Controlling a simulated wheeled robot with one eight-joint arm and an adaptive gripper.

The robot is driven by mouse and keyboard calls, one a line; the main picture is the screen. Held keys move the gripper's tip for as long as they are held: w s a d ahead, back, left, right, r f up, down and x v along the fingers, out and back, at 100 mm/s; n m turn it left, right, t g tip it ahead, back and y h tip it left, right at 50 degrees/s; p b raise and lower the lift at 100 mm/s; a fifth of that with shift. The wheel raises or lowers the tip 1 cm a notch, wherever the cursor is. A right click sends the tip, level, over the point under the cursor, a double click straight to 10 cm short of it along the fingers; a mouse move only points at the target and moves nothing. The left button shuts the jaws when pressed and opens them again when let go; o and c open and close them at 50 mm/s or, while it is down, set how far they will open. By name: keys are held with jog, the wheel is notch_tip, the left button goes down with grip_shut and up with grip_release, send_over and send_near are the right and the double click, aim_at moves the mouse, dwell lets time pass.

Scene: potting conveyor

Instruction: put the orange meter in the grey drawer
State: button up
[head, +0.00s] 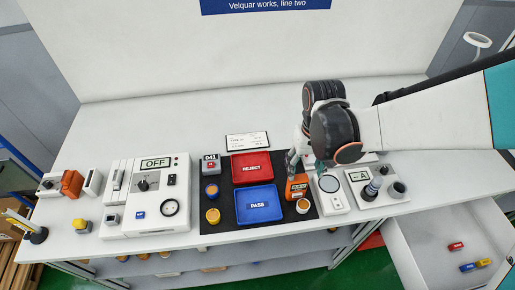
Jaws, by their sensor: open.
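The orange meter (296,190) has a small display and sits at the right edge of the black mat, beside the blue tray. My gripper (304,168) is open, with its fingers pointing down just above or around the meter's far end. I cannot tell whether the fingers touch it. The pale grey drawer (403,243) stands pulled open at the lower right, below the bench top. Red, blue and yellow small items lie in it.
A red REJECT tray (251,166) and a blue PASS tray (258,205) lie left of the meter. A white scale (331,203) stands close on its right. A small orange-topped jar (303,206) is at its near side. A panel marked OFF (157,212) stands at left.

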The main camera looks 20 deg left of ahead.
aim_at(296, 191)
jog(key=f+b, duration=0.1)
jog(key=s+f+b, duration=0.1)
jog(key=f, duration=0.1)
jog(key=s+f+b, duration=0.1)
jog(key=f, duration=0.1)
jog(key=shift+s+a, duration=0.2)
jog(key=shift+s, duration=0.05)
jog(key=f+b, duration=0.1)
jog(key=f, duration=0.1)
jog(key=f+b, duration=0.2)
jog(key=shift+s+a+f, duration=0.1)
jog(key=shift+a+f, duration=0.1)
jog(key=shift+f, duration=0.05)
jog(key=shift+f+b, duration=0.35)
jog(key=shift+f, duration=0.05)
jog(key=shift+r, duration=0.1)
jog(key=shift+w, duration=0.2)
jog(key=c, duration=0.9)
